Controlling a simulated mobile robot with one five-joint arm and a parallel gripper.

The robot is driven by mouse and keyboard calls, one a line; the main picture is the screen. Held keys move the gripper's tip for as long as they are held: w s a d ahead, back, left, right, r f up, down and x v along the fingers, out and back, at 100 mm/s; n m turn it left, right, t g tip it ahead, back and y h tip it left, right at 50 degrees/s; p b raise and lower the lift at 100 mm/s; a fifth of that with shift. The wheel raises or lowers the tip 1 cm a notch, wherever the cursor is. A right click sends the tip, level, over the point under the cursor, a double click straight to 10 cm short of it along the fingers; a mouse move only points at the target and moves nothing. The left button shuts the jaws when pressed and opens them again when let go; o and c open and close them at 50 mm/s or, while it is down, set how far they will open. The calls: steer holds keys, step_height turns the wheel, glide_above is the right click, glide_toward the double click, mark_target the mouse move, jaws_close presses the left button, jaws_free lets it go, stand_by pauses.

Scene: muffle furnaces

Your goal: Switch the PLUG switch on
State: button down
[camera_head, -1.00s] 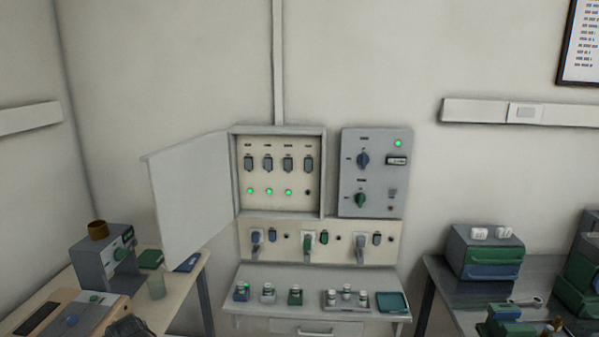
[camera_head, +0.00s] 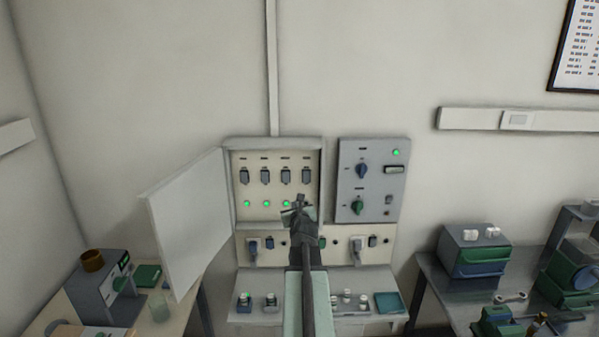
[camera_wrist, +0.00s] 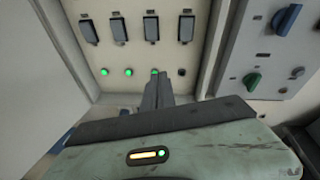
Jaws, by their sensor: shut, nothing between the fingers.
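The open wall cabinet (camera_head: 228,180) holds a row of several dark switches with lamps below. Its labels are too small to read, so I cannot tell which is PLUG. The rightmost switch (camera_head: 306,176) also shows in the wrist view (camera_wrist: 186,28); the lamp under it (camera_wrist: 182,72) is dark. The lamps under the other switches are green, such as the third lamp (camera_wrist: 155,72). My gripper (camera_head: 299,201) is shut and empty, in front of the cabinet's lower right part. In the wrist view its fingertips (camera_wrist: 157,80) appear just below the third lamp; contact cannot be told.
The cabinet door (camera_head: 188,220) stands open to the left. A grey panel with knobs (camera_head: 372,180) is on the right. Below are a socket strip with plugs (camera_head: 253,250) and a shelf (camera_head: 245,318) with small items. My arm hides the middle of both.

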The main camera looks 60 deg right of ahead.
steer(key=s+d+r+m, duration=0.1)
steer(key=d, duration=0.1)
steer(key=s+d+r+m+h, duration=0.1)
steer(key=s+d+r+m, duration=0.1)
steer(key=shift+s+g+h, duration=0.2)
steer(key=shift+g+h, duration=0.1)
steer(key=shift+w+f, duration=0.1)
steer(key=b, duration=0.2)
glide_toward(307, 182)
steer(key=x, duration=0.7)
steer(key=shift+a, duration=0.1)
